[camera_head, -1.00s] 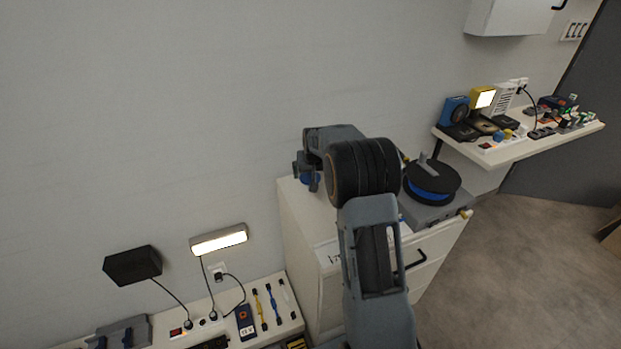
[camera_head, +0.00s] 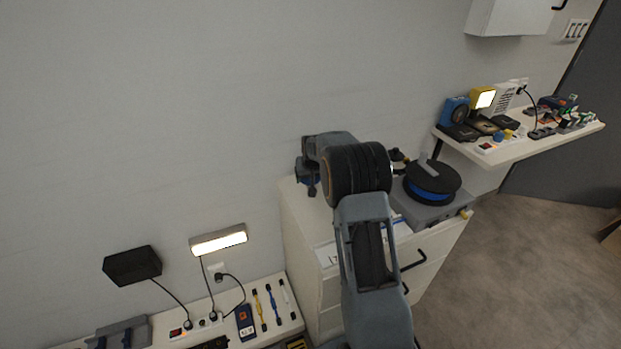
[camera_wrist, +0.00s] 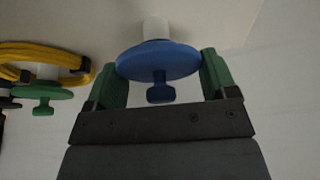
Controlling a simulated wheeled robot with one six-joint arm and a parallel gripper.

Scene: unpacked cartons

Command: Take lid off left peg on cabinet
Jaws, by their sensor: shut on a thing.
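A round blue lid (camera_wrist: 158,62) with a T-shaped knob is in the middle of the wrist view, at the end of a white peg (camera_wrist: 155,28). I cannot tell whether the lid and peg touch. My gripper (camera_wrist: 160,82) has its green fingers shut on the lid's rim, one on each side. In the head view my gripper (camera_head: 308,184) is over the white cabinet's (camera_head: 300,215) back left corner, and the lid is mostly hidden behind it. A green lid (camera_wrist: 45,91) on another peg, with a yellow cable coil (camera_wrist: 42,52), is at the left of the wrist view.
A black and blue spool (camera_head: 432,182) sits on a grey base on the cabinet's right part. A wall shelf (camera_head: 500,150) with small devices is at the right. A lower bench (camera_head: 270,335) with tools and a lit lamp (camera_head: 218,240) above it is at the left.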

